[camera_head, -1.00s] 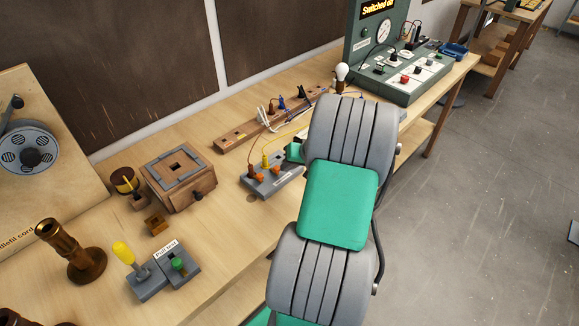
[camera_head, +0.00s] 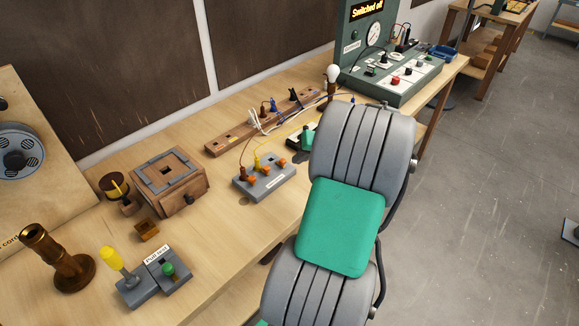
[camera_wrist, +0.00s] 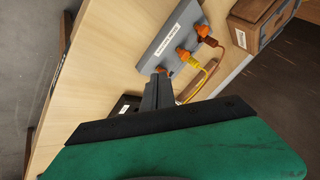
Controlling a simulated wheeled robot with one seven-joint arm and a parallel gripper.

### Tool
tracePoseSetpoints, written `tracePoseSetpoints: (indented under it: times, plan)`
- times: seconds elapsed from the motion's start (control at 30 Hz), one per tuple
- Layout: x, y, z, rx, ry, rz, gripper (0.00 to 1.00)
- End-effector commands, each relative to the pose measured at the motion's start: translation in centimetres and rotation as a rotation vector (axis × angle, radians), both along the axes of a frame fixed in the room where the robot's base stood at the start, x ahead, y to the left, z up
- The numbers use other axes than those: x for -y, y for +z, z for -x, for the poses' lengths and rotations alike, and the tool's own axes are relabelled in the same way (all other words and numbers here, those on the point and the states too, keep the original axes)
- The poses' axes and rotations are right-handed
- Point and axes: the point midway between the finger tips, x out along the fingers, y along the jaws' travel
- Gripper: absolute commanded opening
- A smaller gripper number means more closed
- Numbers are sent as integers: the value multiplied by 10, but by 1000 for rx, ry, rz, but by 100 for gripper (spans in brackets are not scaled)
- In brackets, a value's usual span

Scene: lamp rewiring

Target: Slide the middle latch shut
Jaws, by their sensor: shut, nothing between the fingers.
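A grey terminal block (camera_head: 266,184) lies on the bench with three orange latches in a row. The middle latch (camera_head: 265,171) is beside the yellow wire's end; it also shows in the wrist view (camera_wrist: 183,54). I cannot tell how far it is slid. My gripper (camera_wrist: 158,78) is shut and empty, its dark fingers pointing at the block's end latch (camera_wrist: 164,70), which they partly cover. In the head view my gripper (camera_head: 301,156) is just right of the block, mostly hidden behind my arm.
A wooden strip (camera_head: 262,123) with wires lies behind the block. A wooden box (camera_head: 172,182) stands to its left. A bulb (camera_head: 333,76) and a green test panel (camera_head: 400,78) stand at the far right. Brown and yellow wires arch over the block. Bench in front of it is bare.

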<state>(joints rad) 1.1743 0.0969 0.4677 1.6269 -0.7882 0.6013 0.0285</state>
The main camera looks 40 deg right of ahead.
Motion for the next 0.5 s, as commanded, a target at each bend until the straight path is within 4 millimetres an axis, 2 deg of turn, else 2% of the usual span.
tracePoseSetpoints:
  times: [0.1,0.2,0.5]
  plan:
    - [3,17,13,0,0,2,0]
    - [3,25,19,-1,0,0,0]
    - [4,30,23,-2,-2,-1,0]
